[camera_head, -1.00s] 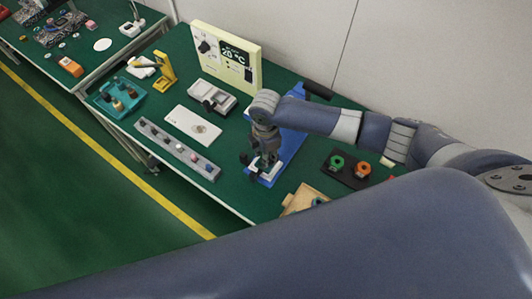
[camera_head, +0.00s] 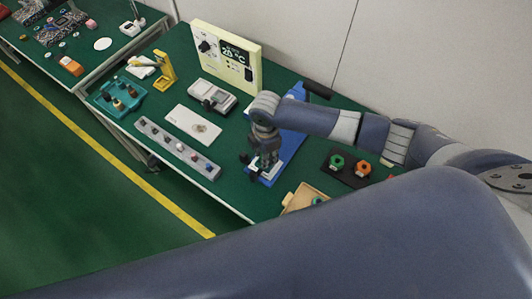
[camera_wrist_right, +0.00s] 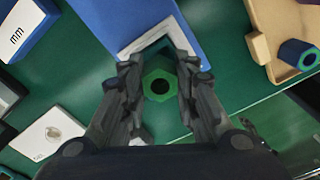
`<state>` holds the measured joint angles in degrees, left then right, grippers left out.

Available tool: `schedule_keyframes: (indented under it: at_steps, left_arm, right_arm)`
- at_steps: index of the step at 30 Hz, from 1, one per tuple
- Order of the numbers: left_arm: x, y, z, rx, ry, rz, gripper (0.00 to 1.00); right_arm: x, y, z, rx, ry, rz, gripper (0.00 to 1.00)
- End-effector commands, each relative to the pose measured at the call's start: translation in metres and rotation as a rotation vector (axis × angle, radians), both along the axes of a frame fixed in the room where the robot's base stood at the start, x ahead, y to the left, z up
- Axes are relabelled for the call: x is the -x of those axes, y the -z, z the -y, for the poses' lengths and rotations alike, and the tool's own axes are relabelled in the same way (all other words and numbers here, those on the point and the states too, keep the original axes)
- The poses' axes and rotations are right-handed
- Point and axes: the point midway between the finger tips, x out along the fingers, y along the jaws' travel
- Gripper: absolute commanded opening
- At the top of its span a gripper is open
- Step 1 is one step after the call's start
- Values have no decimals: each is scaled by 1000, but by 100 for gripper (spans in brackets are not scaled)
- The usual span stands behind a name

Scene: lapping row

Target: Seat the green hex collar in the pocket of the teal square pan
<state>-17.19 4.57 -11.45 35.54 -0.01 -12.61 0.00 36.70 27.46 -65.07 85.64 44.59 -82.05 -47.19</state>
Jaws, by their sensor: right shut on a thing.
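My right gripper (camera_head: 250,168) is over the front of the blue stand near the table's front edge. In the right wrist view its fingers (camera_wrist_right: 160,76) are shut on the green hex collar (camera_wrist_right: 159,98), whose round dark hole faces the camera. Just beyond the collar, a teal square piece with a pale surround (camera_wrist_right: 130,46), seemingly the teal square pan, shows partly on the blue stand. The fingers and collar hide much of it, including its pocket. I cannot tell whether the collar touches it. My left gripper is not in view.
The blue stand (camera_head: 290,141) is behind the gripper. A wooden tray (camera_head: 296,203) holding a blue hex piece (camera_wrist_right: 291,53) is close at the right. A dark holder (camera_head: 344,178) carries green and orange pieces. A grey strip (camera_head: 146,128) and white plate (camera_head: 181,117) lie left.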

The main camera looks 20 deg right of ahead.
Motion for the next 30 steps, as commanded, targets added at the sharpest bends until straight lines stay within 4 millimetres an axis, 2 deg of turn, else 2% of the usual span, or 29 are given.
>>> schedule_keyframes:
  at_steps: [16, 17, 19, 30]
  left_arm:
    - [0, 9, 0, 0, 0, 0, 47]
    - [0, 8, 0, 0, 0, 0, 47]
    - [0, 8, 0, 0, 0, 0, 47]
    - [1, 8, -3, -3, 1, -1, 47]
  right_arm:
    - [0, 15, 0, 0, 0, -1, 4]
    - [0, 14, 0, 0, 0, 0, 35]
    - [0, 14, 0, 0, 0, 0, 50]
    - [0, 12, 0, 0, 0, 0, 51]
